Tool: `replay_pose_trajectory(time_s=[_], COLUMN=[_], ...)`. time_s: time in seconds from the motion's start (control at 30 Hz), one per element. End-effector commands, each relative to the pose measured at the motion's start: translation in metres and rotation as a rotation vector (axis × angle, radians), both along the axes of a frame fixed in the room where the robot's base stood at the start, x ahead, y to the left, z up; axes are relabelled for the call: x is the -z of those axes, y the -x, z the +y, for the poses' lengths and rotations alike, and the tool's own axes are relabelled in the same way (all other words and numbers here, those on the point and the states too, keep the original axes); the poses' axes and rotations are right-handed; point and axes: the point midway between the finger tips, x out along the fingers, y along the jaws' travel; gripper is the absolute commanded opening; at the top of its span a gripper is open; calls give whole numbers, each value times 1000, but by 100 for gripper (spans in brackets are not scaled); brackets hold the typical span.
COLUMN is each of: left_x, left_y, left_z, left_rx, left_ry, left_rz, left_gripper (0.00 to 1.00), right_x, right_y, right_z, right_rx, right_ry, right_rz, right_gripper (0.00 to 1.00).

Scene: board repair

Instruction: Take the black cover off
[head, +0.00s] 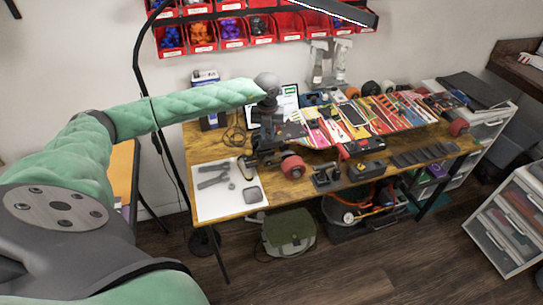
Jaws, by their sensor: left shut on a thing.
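A long skateboard with colourful graphics (345,120) lies upside down across the wooden table, with red wheels (293,166) at its near left. My left arm reaches in from the left. My left gripper (262,158) points down at the left end of the board, beside the red wheel. It is shut on a dark thing, which seems to be the black cover; the wrist and fingers hide most of it, and I cannot tell whether it is clear of the board. My right gripper is not in view.
A white mat (212,204) with several dark parts lies at the table's left front. Dark holders (326,178) stand along the front edge. A thin black lamp pole (139,80) rises at the left. Red bins (232,30) hang behind.

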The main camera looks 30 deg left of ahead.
Motion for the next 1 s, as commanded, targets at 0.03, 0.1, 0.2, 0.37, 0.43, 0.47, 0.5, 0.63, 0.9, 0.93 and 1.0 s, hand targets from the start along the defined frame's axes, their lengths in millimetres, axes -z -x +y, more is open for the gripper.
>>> replay_pose_trajectory(time_s=[0.03,0.1,0.2,0.37,0.43,0.47,0.5,0.63,0.9,0.93,1.0], left_x=[-5,-9,-16,-26,-30,-32,-35,-41,-42,-42,-43], left_y=[0,0,0,0,0,0,0,0,0,0,0], left_z=[0,0,0,0,0,0,0,0,0,0,0], left_rx=[0,0,1,1,1,1,1,0,0,0,0], left_ry=[0,0,0,0,1,1,1,0,0,0,0], left_rz=[-1,-1,0,0,0,0,0,0,1,1,1], left_gripper=[2,2,2,2,2,2,2,2,2,2,2], right_x=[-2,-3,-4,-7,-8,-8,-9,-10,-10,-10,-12], right_y=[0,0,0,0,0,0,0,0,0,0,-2], right_z=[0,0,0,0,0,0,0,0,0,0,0], right_rx=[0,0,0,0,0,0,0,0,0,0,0], right_ry=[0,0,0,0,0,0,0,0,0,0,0], right_rz=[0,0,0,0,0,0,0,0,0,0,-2], right_gripper=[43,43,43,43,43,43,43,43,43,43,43])
